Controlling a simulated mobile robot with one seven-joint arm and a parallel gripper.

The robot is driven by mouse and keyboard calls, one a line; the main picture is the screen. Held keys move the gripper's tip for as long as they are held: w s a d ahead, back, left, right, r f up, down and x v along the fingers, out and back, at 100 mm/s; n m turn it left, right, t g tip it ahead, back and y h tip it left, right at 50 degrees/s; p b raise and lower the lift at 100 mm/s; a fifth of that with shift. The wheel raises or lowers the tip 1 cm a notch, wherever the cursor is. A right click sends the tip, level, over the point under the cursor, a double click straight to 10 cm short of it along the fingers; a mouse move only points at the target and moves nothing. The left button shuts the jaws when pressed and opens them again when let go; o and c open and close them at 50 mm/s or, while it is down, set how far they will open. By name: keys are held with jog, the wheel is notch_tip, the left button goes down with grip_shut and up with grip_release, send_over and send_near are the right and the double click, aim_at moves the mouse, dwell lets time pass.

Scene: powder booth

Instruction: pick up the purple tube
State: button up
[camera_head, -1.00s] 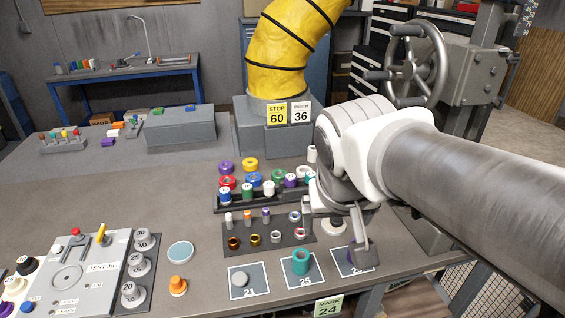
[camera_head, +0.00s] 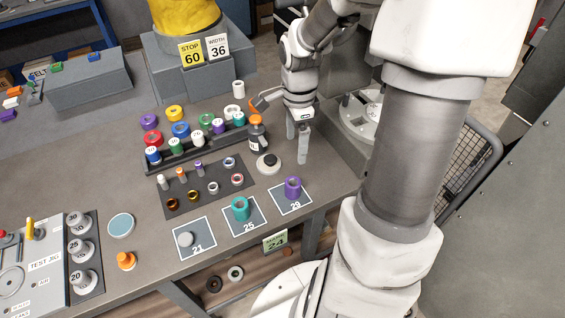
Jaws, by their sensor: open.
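The purple tube (camera_head: 292,188) stands upright on the white-edged dark pad marked 29 (camera_head: 306,202), near the front edge of the bench. My gripper (camera_head: 297,147) points down with its fingers apart and nothing between them. It is behind the tube in the picture, clear of it, near the bench's right side. The height of the fingertips over the bench is hard to tell.
A teal tube (camera_head: 240,208) stands on pad 25 and a grey disc (camera_head: 186,239) lies on pad 21, left of the purple tube. A dark bottle with an orange top (camera_head: 257,132) and a black-knobbed round piece (camera_head: 268,163) stand left of my gripper.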

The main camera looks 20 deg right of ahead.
send_over(293, 183)
jog(key=f, duration=0.7)
jog(key=f+b, duration=0.1)
jog(key=f, duration=0.3)
jog(key=shift+s+a+f, duration=0.15)
jog(key=shift+s+f, duration=0.2)
jog(key=shift+s, duration=0.05)
jog(key=shift+s+a+f, duration=0.1)
jog(key=shift+s+f, duration=0.05)
jog(key=shift+f, duration=1.15)
jog(key=shift+s+a+f, duration=0.1)
jog(key=shift+f, duration=1.2)
grip_shut()
